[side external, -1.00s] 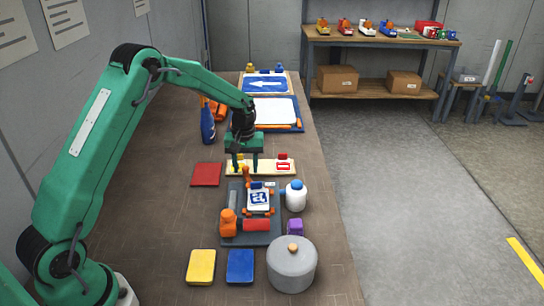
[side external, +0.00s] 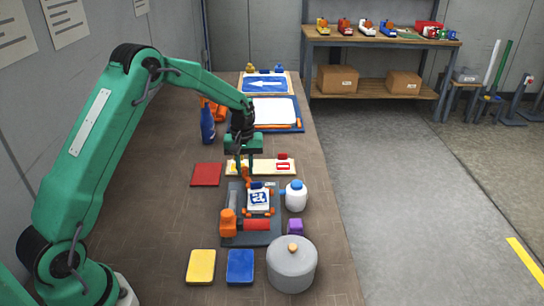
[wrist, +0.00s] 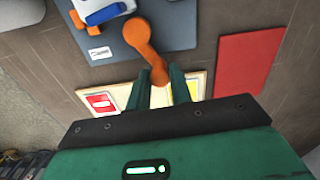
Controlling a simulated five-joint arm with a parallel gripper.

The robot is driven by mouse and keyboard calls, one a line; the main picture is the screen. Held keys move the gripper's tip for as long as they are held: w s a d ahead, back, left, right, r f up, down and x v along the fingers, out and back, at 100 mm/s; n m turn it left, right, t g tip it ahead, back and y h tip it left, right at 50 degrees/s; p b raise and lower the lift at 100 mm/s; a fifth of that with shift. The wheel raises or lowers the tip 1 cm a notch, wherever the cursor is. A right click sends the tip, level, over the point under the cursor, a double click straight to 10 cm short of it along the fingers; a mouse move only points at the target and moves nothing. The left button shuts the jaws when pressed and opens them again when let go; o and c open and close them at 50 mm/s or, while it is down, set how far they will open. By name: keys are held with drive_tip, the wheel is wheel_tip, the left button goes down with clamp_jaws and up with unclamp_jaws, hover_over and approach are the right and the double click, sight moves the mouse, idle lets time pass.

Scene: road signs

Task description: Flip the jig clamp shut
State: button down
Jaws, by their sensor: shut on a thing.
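The jig is a dark grey plate (side external: 252,240) on the bench, and it also shows in the wrist view (wrist: 180,27). A white sign piece with a blue print (side external: 259,199) lies on it. The orange clamp lever (wrist: 139,36) stands at the jig's far end and shows small in the side view (side external: 246,178). My gripper (wrist: 160,77) is shut on the lever's rounded end, with one finger on each side. In the side view my gripper (side external: 246,168) is low over that end of the jig, and its fingertips partly overlap the lever.
A cream board (side external: 275,167) with a red sign lies just beyond the jig. A red pad (side external: 206,175) is to the left and a white bottle (side external: 296,196) to the right. A grey pot (side external: 291,264), yellow pad (side external: 201,267) and blue pad (side external: 240,266) are nearer.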

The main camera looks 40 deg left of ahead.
drive_tip(key=n, duration=0.2)
drive_tip(key=s+n, duration=0.1)
drive_tip(key=n, duration=0.1)
drive_tip(key=s+n, duration=0.1)
drive_tip(key=shift+s+r+n, duration=0.1)
drive_tip(key=shift+s+n, duration=0.15)
drive_tip(key=shift+n, duration=0.15)
drive_tip(key=n, duration=0.1)
drive_tip(key=s+n, duration=0.1)
drive_tip(key=n, duration=0.1)
drive_tip(key=shift+s+d+n, duration=0.2)
drive_tip(key=shift+d+n, duration=0.05)
drive_tip(key=shift+n, duration=0.05)
drive_tip(key=shift+s+d+n, duration=0.2)
drive_tip(key=shift+s+n, duration=0.05)
drive_tip(key=shift+n, duration=0.5)
drive_tip(key=shift+s+d+n, duration=0.15)
drive_tip(key=shift+s+n, duration=0.1)
drive_tip(key=shift+n, duration=0.5)
drive_tip(key=c, duration=1.3)
unclamp_jaws()
drive_tip(key=shift+o, duration=0.2)
wheel_tip(320, 180, up, 8)
